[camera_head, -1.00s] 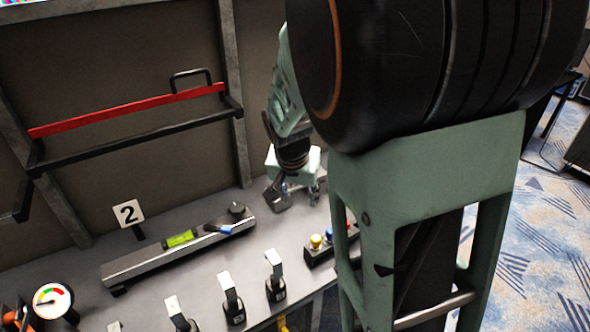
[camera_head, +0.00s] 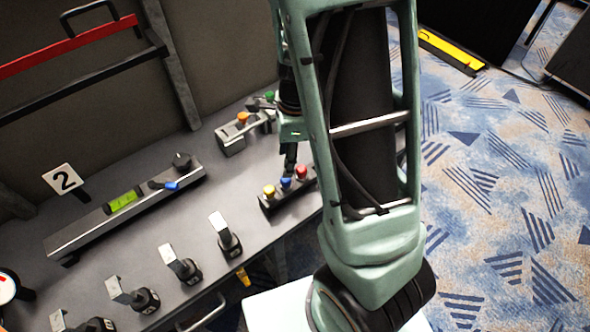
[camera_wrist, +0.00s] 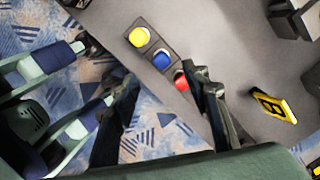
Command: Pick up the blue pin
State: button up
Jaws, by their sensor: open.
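The blue pin (camera_head: 286,183) stands in a dark block (camera_head: 273,205) between a yellow pin (camera_head: 269,190) and a red pin (camera_head: 301,172). The wrist view shows the blue pin (camera_wrist: 162,60) in the middle of the row, with the yellow pin (camera_wrist: 139,37) and the red pin (camera_wrist: 181,80) on either side. My gripper (camera_wrist: 164,80) is open and empty, its two fingers apart on either side of the picture's middle. In the head view my gripper (camera_head: 290,167) hangs close above the block, partly hidden by my arm. I cannot tell the exact height gap.
A grey block with an orange pin (camera_head: 243,118) stands behind on the grey table (camera_head: 150,165). A long rail with a green level (camera_head: 124,201) and a number 2 sign (camera_head: 63,178) are to the left. Several upright clamps (camera_head: 224,234) line the front edge. Carpet lies beyond the right edge.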

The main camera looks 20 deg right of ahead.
aim_at(286, 180)
jog(key=shift+w+d+f+m, duration=0.1)
jog(key=shift+d+f+m, duration=0.2)
jog(key=shift+m, duration=0.2)
jog(key=f, duration=0.1)
jog(key=f+b, duration=0.1)
jog(key=f, duration=0.3)
jog(key=shift+a+f, duration=0.2)
jog(key=shift+a, duration=0.15)
jog(key=shift+w+a+f+b, duration=0.15)
jog(key=shift+f+b, duration=0.55)
jog(key=shift+f, duration=1.95)
jog(key=shift+c, duration=0.5)
grip_shut()
jog(key=shift+r, duration=0.1)
notch_tip(286, 180, up, 10)
jog(key=shift+p, duration=1.25)
